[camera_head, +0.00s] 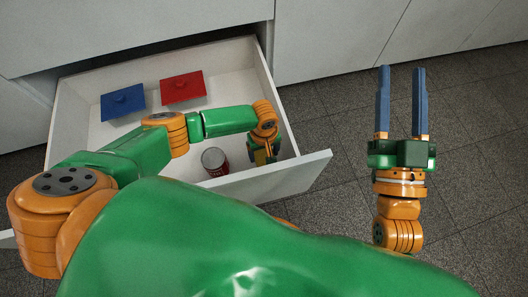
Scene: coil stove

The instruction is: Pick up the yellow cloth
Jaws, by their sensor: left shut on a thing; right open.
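A small patch of yellow (261,157), which looks like the yellow cloth, shows low at the right end of the open drawer. My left gripper (266,154) reaches down into the drawer there and is shut on it. The wrist and hand hide most of the cloth and the fingertips. My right gripper (402,70) is open and empty, its two blue fingers pointing up the picture, over the floor to the right of the drawer.
The white drawer (300,172) is pulled out. It holds a blue lid-like piece (123,101), a red one (183,86) and a can or cup (215,161) left of my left gripper. Grey tiled floor (330,115) is clear on the right. Cabinet fronts (335,40) stand behind.

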